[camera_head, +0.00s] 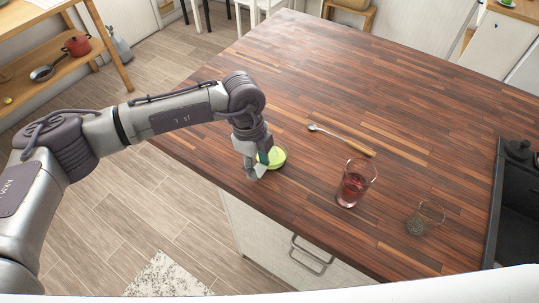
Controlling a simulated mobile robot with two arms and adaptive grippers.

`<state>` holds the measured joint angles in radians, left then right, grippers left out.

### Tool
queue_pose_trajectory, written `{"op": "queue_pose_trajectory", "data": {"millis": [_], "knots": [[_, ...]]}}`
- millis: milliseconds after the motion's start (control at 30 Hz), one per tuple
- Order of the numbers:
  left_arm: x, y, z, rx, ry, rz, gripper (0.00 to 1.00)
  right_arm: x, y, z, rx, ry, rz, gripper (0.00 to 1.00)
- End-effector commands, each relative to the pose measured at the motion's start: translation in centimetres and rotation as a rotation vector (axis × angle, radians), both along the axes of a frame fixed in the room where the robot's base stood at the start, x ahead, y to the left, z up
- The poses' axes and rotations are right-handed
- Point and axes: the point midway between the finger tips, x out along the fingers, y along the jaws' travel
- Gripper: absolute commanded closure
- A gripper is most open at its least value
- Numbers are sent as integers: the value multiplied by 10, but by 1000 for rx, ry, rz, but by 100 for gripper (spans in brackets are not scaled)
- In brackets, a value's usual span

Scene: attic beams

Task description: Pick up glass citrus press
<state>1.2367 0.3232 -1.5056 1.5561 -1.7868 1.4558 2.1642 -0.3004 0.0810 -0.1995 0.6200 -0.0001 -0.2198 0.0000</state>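A yellow-green round object (278,157), which looks like the glass citrus press, is at the left edge of the wooden counter (400,100). My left gripper (258,168) points down right at it and covers its left part. The fingers overlap the green object in the picture; I cannot tell whether they touch it or are closed on it. My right gripper is not in view.
The counter's far part is clear.

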Motion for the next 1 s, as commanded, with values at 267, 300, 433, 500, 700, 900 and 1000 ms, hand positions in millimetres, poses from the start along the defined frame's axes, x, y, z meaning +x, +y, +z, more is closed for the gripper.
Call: {"op": "queue_pose_trajectory", "data": {"millis": [267,300,433,500,700,900,1000], "knots": [[0,0,1,-1,0,0,100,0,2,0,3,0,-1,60],[0,0,1,-1,0,0,100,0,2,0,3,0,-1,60],[0,0,2,-2,-1,-1,100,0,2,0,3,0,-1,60],[0,-1,3,-2,-1,-1,100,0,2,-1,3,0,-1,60],[1,-1,16,-2,-3,0,100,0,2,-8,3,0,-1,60],[1,-1,37,-3,-4,0,100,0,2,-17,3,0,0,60],[-1,-9,44,-3,-2,-2,100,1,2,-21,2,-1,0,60]]}}
